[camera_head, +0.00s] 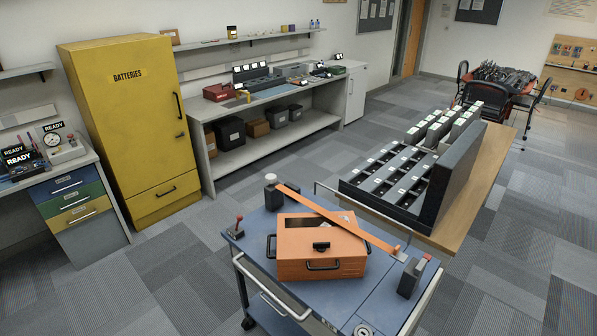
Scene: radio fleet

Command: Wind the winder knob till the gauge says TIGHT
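An orange case (318,262) with black handles sits on a blue-topped trolley (262,262). An orange strap (335,218) runs slantwise above it, from a dark post with a pale top (271,192) at the back left to the right side. A dark upright block with a red top (413,276) stands at the right. A small red-topped lever or knob (237,229) is at the left corner. I cannot tell which part is the winder knob. A small round dial (363,330) is cut off at the bottom edge, its reading not legible. Neither gripper is in view.
A wooden table (480,190) with dark racks (395,180) stands behind the trolley on the right. A yellow batteries cabinet (125,120) and a long bench (270,100) line the wall. A left counter holds another dial (52,139) and READY signs. Carpet left of the trolley is clear.

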